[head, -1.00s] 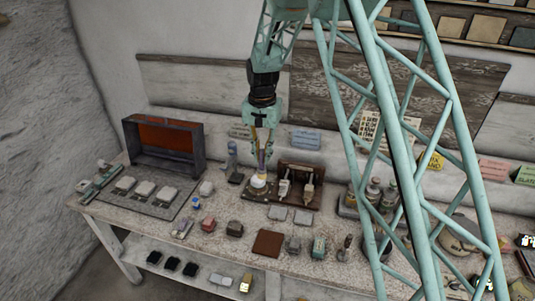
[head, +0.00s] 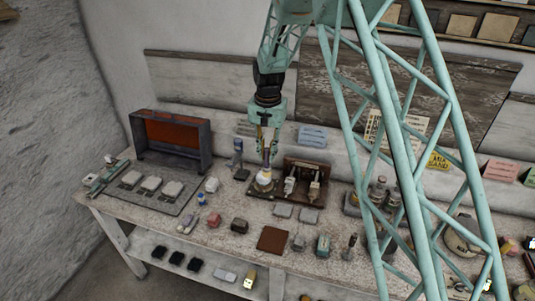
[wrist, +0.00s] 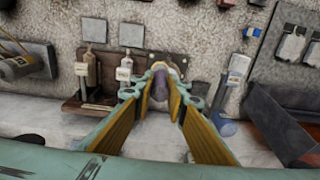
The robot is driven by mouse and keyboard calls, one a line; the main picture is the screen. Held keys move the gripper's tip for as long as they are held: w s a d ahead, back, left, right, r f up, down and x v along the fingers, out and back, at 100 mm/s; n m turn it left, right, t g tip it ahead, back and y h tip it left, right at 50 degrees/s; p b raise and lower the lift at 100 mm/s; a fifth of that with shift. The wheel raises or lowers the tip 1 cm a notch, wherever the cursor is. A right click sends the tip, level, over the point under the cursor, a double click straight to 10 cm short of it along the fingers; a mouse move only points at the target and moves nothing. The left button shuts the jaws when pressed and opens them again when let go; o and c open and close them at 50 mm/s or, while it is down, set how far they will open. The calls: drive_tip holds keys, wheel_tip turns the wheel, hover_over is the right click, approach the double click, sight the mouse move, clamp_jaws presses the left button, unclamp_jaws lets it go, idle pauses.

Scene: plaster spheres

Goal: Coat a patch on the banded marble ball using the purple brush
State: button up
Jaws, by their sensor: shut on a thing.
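My gripper (head: 267,143) points down and is shut on the purple brush (wrist: 160,86), whose purple handle shows between the yellow-padded fingers in the wrist view. In the head view the brush is a thin upright shape above a pale ball (head: 264,179), which I take for the banded marble ball. The ball sits on a dark base at the left of a brown wooden rack (head: 306,163). The brush tip looks at or just above the ball's top; I cannot tell whether they touch. The ball's bands are too small to make out, and the wrist view mostly hides it.
Small blocks and a brown square (head: 273,239) lie in front. An orange-backed case (head: 172,141) stands at the left.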

drive_tip(key=shift+w+a+f, duration=0.2)
drive_tip(key=shift+w+f, duration=0.55)
drive_tip(key=shift+f, duration=0.25)
drive_tip(key=shift+w+f, duration=0.15)
drive_tip(key=shift+f, duration=0.05)
drive_tip(key=shift+w+a+f+b, duration=0.1)
drive_tip(key=shift+w+f+b, duration=0.2)
drive_tip(key=shift+f+b, duration=0.1)
drive_tip(key=shift+w+f, duration=0.15)
drive_tip(key=shift+f, duration=0.05)
idle(0.6)
drive_tip(key=shift+s+d+f+b, duration=0.2)
drive_tip(key=shift+d+b, duration=0.25)
drive_tip(key=shift+d, duration=0.1)
idle(0.7)
drive_tip(key=shift+a+r, duration=0.1)
drive_tip(key=shift+a, duration=0.05)
drive_tip(key=shift+w+a+r, duration=0.1)
drive_tip(key=shift+a+r, duration=0.1)
drive_tip(key=shift+a, duration=0.25)
drive_tip(key=shift+w+a, duration=0.1)
idle(0.3)
